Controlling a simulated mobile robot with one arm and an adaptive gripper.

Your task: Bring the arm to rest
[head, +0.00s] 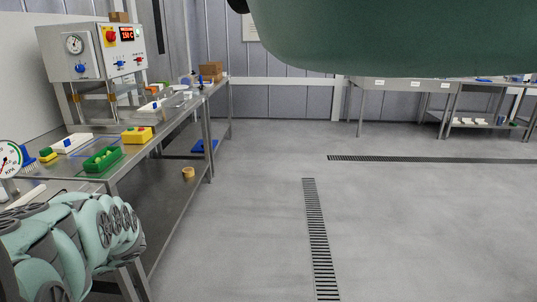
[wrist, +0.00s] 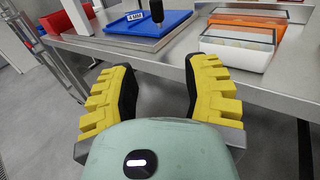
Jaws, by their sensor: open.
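My gripper (wrist: 160,98) shows in the wrist view with its two yellow-padded fingers spread wide apart and nothing between them. It is in front of the edge of a steel table (wrist: 160,58), and the floor shows around it. In the head view, a green part of my own arm fills the top right, and my gripper cannot be made out there.
Open floor (head: 400,220) lies right.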

